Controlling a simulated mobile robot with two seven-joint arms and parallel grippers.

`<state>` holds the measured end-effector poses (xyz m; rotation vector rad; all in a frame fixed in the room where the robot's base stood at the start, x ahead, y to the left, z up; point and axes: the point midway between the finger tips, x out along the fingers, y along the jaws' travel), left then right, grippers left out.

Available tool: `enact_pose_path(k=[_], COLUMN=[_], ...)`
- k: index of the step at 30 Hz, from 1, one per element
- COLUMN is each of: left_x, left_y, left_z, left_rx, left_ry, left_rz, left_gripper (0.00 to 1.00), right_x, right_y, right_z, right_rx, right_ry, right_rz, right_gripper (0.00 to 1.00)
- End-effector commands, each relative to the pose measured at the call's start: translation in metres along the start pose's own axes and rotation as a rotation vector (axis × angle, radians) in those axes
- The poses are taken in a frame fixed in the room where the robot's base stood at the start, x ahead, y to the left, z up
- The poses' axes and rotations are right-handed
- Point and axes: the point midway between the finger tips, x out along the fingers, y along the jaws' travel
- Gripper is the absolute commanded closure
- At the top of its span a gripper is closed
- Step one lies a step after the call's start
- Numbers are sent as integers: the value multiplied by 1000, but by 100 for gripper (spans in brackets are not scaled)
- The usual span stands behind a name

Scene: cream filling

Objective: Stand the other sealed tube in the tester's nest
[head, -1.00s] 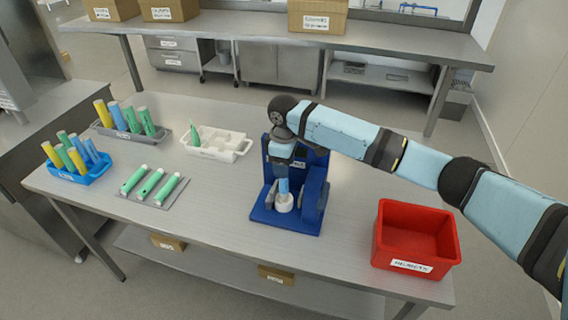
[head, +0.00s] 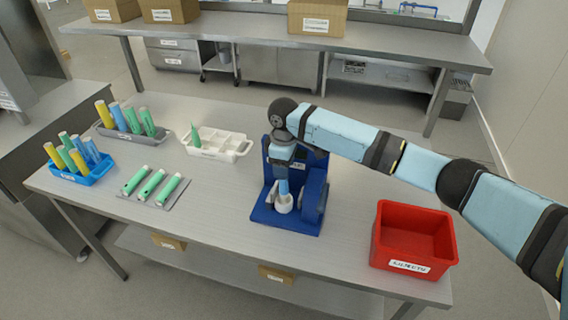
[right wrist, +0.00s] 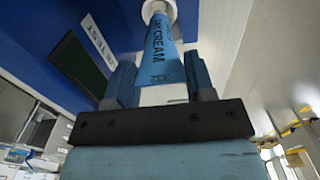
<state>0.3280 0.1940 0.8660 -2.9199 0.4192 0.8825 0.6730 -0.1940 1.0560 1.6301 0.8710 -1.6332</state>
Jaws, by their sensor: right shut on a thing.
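The blue tester (head: 318,190) stands on the steel table. Its white round nest (head: 285,206) is at the front of its base. My right gripper (head: 283,168) points down over the nest, shut on a blue tube (head: 284,187). The right wrist view shows this tube (right wrist: 163,55), lettered "CREAM", between the two fingers, its far end at the white nest (right wrist: 158,8). I cannot tell whether it is fully seated. A green tube (head: 195,136) stands in the white compartment tray (head: 228,155). My left gripper is out of view.
A red bin (head: 409,266) stands at the right. Three green tubes (head: 152,186) lie on a grey mat at the left. A blue rack (head: 84,180) and a grey rack (head: 127,136) hold several upright tubes. The table between mat and tester is clear.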

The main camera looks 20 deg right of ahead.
Motion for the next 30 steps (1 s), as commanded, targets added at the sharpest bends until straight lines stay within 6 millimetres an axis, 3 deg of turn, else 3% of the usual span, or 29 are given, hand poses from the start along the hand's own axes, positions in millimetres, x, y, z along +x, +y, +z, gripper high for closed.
enact_pose_path(k=[14,30], left_x=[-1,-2], left_y=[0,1], left_z=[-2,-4], left_rx=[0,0], left_ry=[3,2], left_rz=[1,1], left_gripper=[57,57], right_x=[3,22], right_y=[0,0], right_z=[0,0], right_rx=[0,1], right_ry=[0,0], right_rz=[-1,0], right_gripper=[86,86])
